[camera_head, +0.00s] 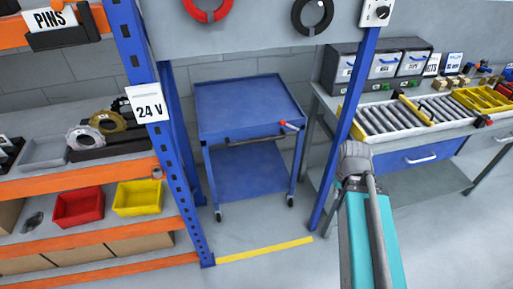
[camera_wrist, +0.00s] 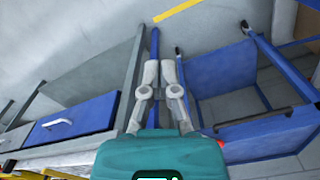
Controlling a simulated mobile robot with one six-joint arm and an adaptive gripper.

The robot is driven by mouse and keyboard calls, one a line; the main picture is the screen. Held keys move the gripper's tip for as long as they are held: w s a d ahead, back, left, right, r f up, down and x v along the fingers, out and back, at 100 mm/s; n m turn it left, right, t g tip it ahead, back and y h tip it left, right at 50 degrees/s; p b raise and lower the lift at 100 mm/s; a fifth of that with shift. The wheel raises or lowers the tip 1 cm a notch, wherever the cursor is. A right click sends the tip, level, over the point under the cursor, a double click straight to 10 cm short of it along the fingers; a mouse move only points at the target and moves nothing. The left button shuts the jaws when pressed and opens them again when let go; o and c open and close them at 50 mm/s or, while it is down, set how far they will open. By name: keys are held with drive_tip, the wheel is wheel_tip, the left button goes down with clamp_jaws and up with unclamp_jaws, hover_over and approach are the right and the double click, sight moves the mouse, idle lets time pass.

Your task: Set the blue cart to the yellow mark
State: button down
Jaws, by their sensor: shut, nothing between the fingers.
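The blue cart (camera_head: 250,105) stands upright on casters between two blue posts, with a flat top tray and a lower shelf. A dark bar runs along its front, and a red-tipped lever (camera_head: 290,126) is at its front right corner. The yellow mark (camera_head: 265,250) is a strip on the floor in front of the cart, with bare floor between them. In the wrist view, the cart (camera_wrist: 222,72) is at the right and the yellow mark (camera_wrist: 178,11) at the top. My gripper (camera_wrist: 160,66) is shut and empty, beside a blue post and apart from the cart.
The left blue post (camera_head: 180,150) carries a "24 V" sign and adjoins a shelf rack with red and yellow bins. The right blue post (camera_head: 345,135) stands between my arm and the cart. A roller workbench (camera_head: 420,112) with a blue drawer is at the right.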

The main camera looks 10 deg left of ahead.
drive_tip(key=c, duration=1.1)
unclamp_jaws()
drive_tip(key=shift+f, duration=0.1)
drive_tip(key=shift+o, duration=1.4)
drive_tip(key=shift+w+a+f+b, duration=0.2)
drive_tip(key=shift+w+b, duration=0.05)
drive_tip(key=shift+b, duration=0.05)
drive_tip(key=o, duration=0.3)
drive_tip(key=w+a+f+t+y+b, duration=0.1)
drive_tip(key=w+a+f+y+b, duration=0.1)
drive_tip(key=w+a+f+b, duration=0.2)
drive_tip(key=shift+w+b, duration=0.2)
drive_tip(key=shift+b, duration=0.1)
drive_tip(key=shift+o, duration=0.2)
drive_tip(key=m+t+y+b, duration=1)
drive_tip(key=b, duration=1.5)
approach(257, 141)
drive_tip(key=v, duration=0.3)
drive_tip(key=shift+w+d, duration=0.15)
drive_tip(key=shift+w, duration=0.05)
drive_tip(key=shift+w+f, duration=0.1)
drive_tip(key=b+x, duration=0.1)
drive_tip(key=x, duration=0.6)
drive_tip(key=b+x, duration=0.1)
drive_tip(key=x, duration=0.5)
drive_tip(key=shift+w+f, duration=0.3)
